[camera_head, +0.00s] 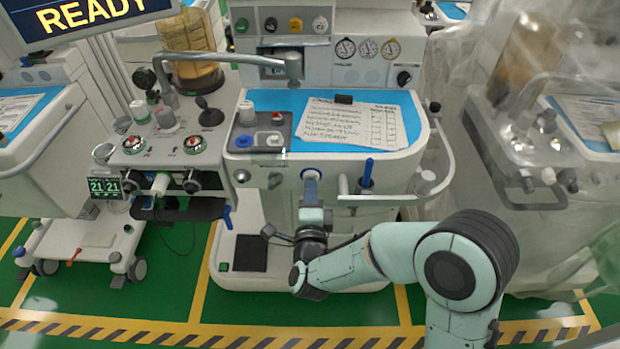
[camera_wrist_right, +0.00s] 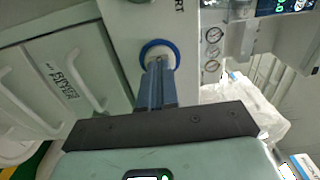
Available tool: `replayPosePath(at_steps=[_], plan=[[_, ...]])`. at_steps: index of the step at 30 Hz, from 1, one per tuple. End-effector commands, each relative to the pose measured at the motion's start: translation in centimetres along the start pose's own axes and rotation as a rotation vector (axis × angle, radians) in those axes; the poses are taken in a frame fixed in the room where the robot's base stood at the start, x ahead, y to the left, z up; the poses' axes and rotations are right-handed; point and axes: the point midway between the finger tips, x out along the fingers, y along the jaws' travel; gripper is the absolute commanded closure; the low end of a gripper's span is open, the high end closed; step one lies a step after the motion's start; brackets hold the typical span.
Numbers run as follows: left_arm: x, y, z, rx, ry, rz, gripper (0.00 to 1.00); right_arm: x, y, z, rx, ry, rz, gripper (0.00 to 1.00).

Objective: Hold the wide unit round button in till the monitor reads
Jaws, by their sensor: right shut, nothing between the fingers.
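The wide unit (camera_head: 395,183) stands in the middle of the head view, with a blue-topped work surface. Its round button (camera_head: 311,173) on the front has a blue ring, which also shows in the wrist view (camera_wrist_right: 148,46). My right gripper (camera_head: 311,190) is shut and empty. Its fingertips (camera_wrist_right: 160,64) are at the button's face inside the ring, apparently touching it. They cover part of the face, so I cannot tell how far in it is. The monitor (camera_head: 95,22) at top left reads READY in yellow; its upper line is cut off. My left gripper is not in view.
A blue-handled lever (camera_head: 367,172) and a curved rail (camera_head: 447,165) are right of the button. A narrower cart (camera_head: 165,150) with knobs stands left. A plastic-covered cart (camera_head: 530,160) stands right. Papers (camera_head: 345,124) lie on the work surface. Striped floor is clear in front.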

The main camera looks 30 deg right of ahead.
Motion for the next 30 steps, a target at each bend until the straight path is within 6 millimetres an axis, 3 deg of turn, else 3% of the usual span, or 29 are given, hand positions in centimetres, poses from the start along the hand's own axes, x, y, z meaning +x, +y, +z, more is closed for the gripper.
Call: replayPosePath(at_steps=[30], plan=[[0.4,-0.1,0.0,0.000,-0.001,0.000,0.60,1.3,0.0,0.0,0.001,0.001,0.000,1.00]])
